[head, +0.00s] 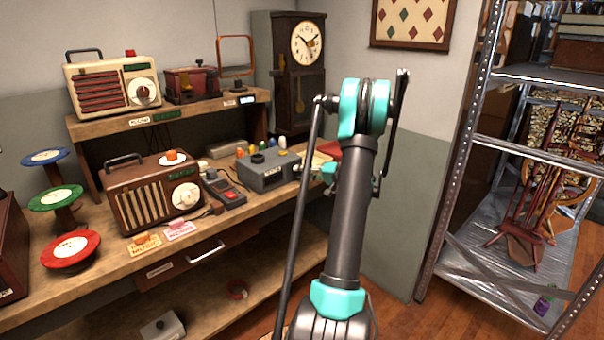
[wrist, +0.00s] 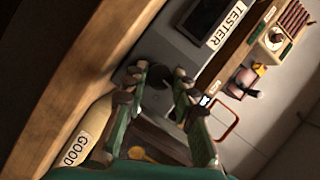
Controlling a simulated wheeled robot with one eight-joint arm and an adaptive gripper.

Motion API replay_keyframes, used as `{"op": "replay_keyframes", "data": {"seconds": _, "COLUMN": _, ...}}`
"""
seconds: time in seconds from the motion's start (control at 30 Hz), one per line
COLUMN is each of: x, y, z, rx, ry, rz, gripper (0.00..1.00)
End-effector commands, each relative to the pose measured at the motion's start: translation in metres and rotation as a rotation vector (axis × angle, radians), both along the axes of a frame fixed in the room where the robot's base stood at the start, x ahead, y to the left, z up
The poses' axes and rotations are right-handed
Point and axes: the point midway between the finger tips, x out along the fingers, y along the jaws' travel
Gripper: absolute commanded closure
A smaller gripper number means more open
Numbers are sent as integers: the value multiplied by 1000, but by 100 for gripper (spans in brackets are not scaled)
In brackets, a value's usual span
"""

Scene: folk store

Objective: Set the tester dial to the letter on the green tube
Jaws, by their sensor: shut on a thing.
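The tester (head: 268,172) is a grey box on the workbench in the head view, with a dark knob on top. In the wrist view its grey body (wrist: 165,38) carries a TESTER label (wrist: 228,25). My gripper (wrist: 162,74) is at the tester, its fingers closed around a dark round knob (wrist: 158,79), which looks like the dial.
A brown radio (head: 150,195) and a dark handheld meter (head: 224,190) stand left of the tester. A raised shelf (head: 190,108) holds a cream radio (head: 112,85).

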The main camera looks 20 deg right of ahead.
Motion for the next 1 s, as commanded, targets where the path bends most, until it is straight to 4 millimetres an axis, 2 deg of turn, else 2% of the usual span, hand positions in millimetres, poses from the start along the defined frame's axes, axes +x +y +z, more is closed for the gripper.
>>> {"op": "replay_keyframes", "data": {"seconds": 0.6, "x": 1, "y": -2, "z": -5, "rx": 548, "ry": 199, "rz": -3, "gripper": 100}}
{"op": "replay_keyframes", "data": {"seconds": 1.0, "x": 1, "y": -1, "z": -7, "rx": 822, "ry": 298, "rz": -4, "gripper": 100}}
